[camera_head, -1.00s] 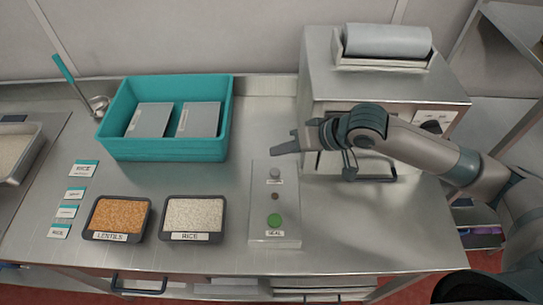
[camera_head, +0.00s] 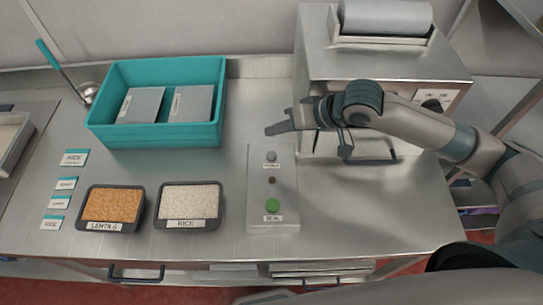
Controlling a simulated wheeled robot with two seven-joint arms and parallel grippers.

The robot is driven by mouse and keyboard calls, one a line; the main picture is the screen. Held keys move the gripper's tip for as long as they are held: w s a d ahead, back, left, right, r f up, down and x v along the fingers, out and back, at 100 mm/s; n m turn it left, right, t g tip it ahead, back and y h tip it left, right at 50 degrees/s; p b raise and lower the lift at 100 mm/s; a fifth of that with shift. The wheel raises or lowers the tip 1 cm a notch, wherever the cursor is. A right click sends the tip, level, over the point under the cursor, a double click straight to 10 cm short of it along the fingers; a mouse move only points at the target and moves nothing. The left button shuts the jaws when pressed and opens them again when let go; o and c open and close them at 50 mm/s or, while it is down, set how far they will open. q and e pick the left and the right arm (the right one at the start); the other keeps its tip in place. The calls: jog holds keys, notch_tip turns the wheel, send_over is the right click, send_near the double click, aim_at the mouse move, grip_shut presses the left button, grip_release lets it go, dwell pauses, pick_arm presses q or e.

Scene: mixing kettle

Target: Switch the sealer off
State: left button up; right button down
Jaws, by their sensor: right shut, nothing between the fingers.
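The sealer (camera_head: 385,68) is a metal box at the back right with a film roll on top. A dark knob (camera_head: 432,105) with small labels sits on its front right; my right arm passes in front of and below it. A flat control box (camera_head: 259,225) lies in front, with a grey button (camera_head: 271,156), a small dark lamp (camera_head: 271,180) and a green button (camera_head: 272,205) labelled SEAL. My right gripper (camera_head: 269,131) is shut and empty, pointing left just beyond the grey button, apart from it. My left gripper is out of view.
A teal bin (camera_head: 158,137) with two grey packs stands at the back left. Trays of lentils (camera_head: 112,206) and rice (camera_head: 190,204) sit in front, with several label cards (camera_head: 74,157) to their left. The counter right of the control box is clear.

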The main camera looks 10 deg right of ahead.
jog(key=b, duration=0.6)
send_over(276, 157)
jog(key=shift+f, duration=3.75)
jog(key=shift+f, duration=0.35)
jog(key=shift+f, duration=0.55)
jog(key=shift+r+p, duration=0.9)
jog(key=shift+p, duration=0.5)
jog(key=shift+r, duration=0.1)
